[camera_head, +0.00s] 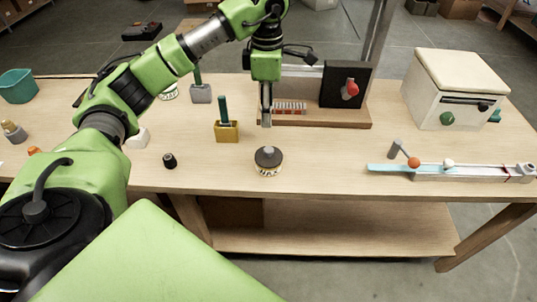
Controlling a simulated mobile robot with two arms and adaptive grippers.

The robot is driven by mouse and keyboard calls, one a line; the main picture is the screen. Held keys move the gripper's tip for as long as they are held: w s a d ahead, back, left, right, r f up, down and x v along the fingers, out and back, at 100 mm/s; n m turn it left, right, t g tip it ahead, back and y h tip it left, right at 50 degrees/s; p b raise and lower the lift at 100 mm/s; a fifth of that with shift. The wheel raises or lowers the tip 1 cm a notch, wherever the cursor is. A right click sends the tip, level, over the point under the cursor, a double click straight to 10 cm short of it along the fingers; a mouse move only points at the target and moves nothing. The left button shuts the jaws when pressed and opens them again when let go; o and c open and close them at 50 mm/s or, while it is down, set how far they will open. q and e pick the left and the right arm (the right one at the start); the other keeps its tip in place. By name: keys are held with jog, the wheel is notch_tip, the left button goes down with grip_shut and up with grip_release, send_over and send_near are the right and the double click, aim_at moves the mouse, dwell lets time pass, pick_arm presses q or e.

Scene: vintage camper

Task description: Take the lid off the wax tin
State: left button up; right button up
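A small round tin (268,168) with a dark grey lid (268,155) stands upright near the front middle of the table; it looks like the wax tin. The lid sits on top and has a small raised part in its middle. My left gripper (266,119) points straight down just above and behind the tin in the picture, apart from the lid. Its fingers show as one narrow shape, so I cannot tell whether they are open or shut. Nothing is seen held in it. My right gripper is not in view.
A yellow block with a green handle (227,130) stands left of the tin, and a small black knob-like piece (170,160) lies further left. Behind is a wooden stand with a black panel (345,85). A slide rail (450,173) and a white box (455,90) stand right.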

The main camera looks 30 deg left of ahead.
pick_arm(q)
jog(key=p, duration=0.2)
send_over(269, 149)
jog(key=f, duration=0.8)
jog(key=shift+w+a, duration=0.15)
jog(key=shift+a, duration=0.25)
jog(key=f, duration=0.1)
jog(key=f+p, duration=0.2)
jog(key=f, duration=0.1)
jog(key=shift+s+d, duration=0.3)
jog(key=shift+d, duration=0.05)
jog(key=shift+w+f, duration=0.1)
jog(key=shift+f, duration=0.55)
grip_shut()
